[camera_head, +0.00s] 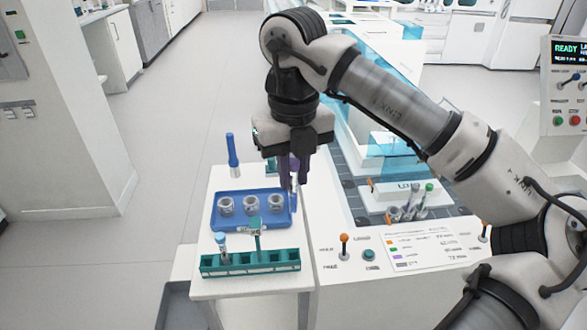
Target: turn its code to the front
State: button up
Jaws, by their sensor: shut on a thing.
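My gripper (294,186) points down over the back right corner of the blue tray, on the small white table. It is shut on a slim tube with a purple tint (294,203), which shows only as a narrow strip between and below the fingers. The fingers hide most of this tube, and no code on it can be made out. I cannot tell whether its lower end touches the tray or the table.
The blue tray (221,222) holds a row of grey ring-shaped holders. In front stands a green rack (250,269) with a blue-capped tube (221,242) and a green upright piece (256,236). A blue upright (232,150) stands behind. To the right is a panel with orange-tipped levers (344,241).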

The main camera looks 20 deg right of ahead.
notch_tip(320, 180, down, 16)
jog(key=b, duration=1.2)
jog(key=shift+r+b, duration=0.2)
jog(key=shift+b, duration=0.2)
dwell(1.7)
jog(key=n+b, duration=0.1)
jog(key=n, duration=1)
jog(key=shift+n, duration=0.3)
jog(key=shift+f, duration=0.15)
jog(key=o, duration=0.8)
